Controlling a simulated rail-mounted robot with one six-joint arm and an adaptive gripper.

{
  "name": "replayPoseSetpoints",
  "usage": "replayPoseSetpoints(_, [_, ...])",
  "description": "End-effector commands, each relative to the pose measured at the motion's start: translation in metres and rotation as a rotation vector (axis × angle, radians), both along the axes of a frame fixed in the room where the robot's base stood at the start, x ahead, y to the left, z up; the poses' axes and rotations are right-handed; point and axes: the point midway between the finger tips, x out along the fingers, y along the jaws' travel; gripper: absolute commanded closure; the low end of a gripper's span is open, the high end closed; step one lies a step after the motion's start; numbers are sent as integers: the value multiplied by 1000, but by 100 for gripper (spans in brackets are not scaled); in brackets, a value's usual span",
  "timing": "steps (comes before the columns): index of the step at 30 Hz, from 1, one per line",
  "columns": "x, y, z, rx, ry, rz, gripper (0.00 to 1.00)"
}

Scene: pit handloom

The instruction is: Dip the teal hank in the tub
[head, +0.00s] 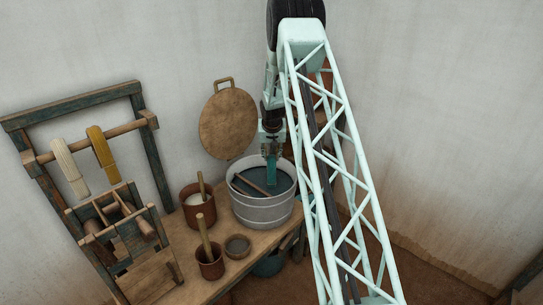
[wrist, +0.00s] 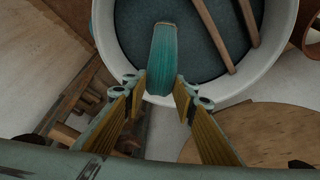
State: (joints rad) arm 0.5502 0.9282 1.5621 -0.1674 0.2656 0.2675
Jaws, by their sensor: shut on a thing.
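The teal hank (wrist: 161,62) hangs from my gripper (wrist: 161,85) in the wrist view, pinched between the two yellow-lined fingers. In the head view, the hank (head: 271,171) hangs below my gripper (head: 271,150), over the grey metal tub (head: 262,213). The tub holds dark blue-grey liquid (head: 281,183), which also shows in the wrist view (wrist: 196,50). The hank's lower end overlaps the liquid in both views; I cannot tell whether it touches it. The tub's pale rim (wrist: 271,71) curves around the hank in the wrist view.
Two wooden sticks (wrist: 215,33) lean in the tub. A round wooden lid (head: 228,122) stands behind it. A brown pot (head: 198,205), a smaller pot (head: 210,263) and a bowl (head: 237,246) sit left on the bench (head: 190,285). A rack (head: 80,100) holds white and yellow hanks.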

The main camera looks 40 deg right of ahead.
Motion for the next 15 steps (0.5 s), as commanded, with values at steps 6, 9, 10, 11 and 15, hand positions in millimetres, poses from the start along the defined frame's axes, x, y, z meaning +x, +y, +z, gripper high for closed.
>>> replayPoseSetpoints(6, [0,0,-19,0,0,0,84])
replayPoseSetpoints(9, [0,0,-26,0,0,0,84])
replayPoseSetpoints(10, [0,0,-28,0,0,0,84])
replayPoseSetpoints(11, [0,0,-30,0,0,0,84])
replayPoseSetpoints(15, [0,0,-40,0,0,0,84])
